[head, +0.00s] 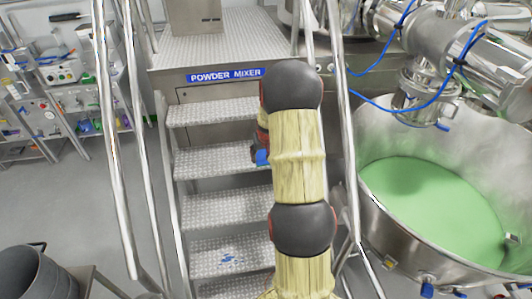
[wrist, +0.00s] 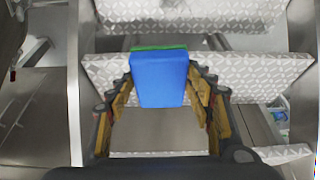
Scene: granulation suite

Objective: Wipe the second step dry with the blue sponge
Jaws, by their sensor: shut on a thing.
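The blue sponge (wrist: 158,82), with a green layer along its far edge, is held between the two fingers of my gripper (wrist: 160,76). In the head view the sponge (head: 261,157) shows as a small blue patch in front of a middle tread, mostly hidden by my arm. I cannot tell whether it touches that tread. The stairs have several patterned metal treads. A low tread (head: 208,263), apparently second from the bottom, bears a blue wet-looking patch (head: 229,258). My gripper is well above that patch.
Metal handrails (head: 119,165) flank the stairs on both sides. A large steel bowl (head: 365,205) of green material stands at the right. A grey bucket (head: 38,275) is at the lower left. A lab bench (head: 65,105) stands at the left, with open floor between.

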